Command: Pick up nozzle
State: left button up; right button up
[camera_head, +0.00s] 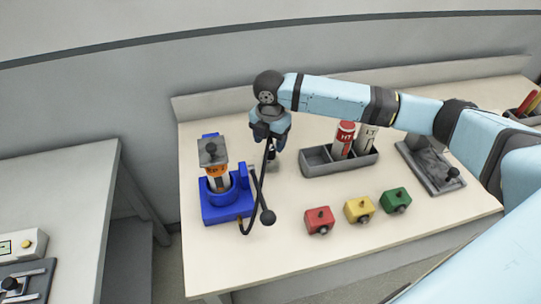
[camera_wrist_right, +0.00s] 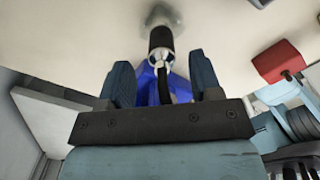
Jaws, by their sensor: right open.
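A nozzle, which I take to be the dark cylinder with a pale metal end (camera_wrist_right: 161,42), shows in the right wrist view just beyond the fingertips, in line with the gap. My right gripper (camera_head: 268,134) points down over the table beside the blue fixture (camera_head: 226,208). In the wrist view its two fingers (camera_wrist_right: 162,72) are apart, with a black strip between them. I cannot tell whether they touch it. In the head view the gripper and a thin black bent lever or hose (camera_head: 257,190) partly hide this spot. My left gripper is out of view.
The blue fixture holds an orange and grey part (camera_head: 214,165). A grey divided tray (camera_head: 316,160) with red and white cylinders stands behind. Red (camera_head: 319,221), yellow (camera_head: 358,209) and green (camera_head: 395,200) blocks lie in front. A grey plate (camera_head: 430,165) lies right. Another table (camera_head: 70,195) is at left.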

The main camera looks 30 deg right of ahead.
aim_at(271, 157)
notch_tip(271, 157, down, 5)
jog(key=shift+s+d+f, duration=0.1)
jog(key=shift+f, duration=0.1)
jog(key=c, duration=1.1)
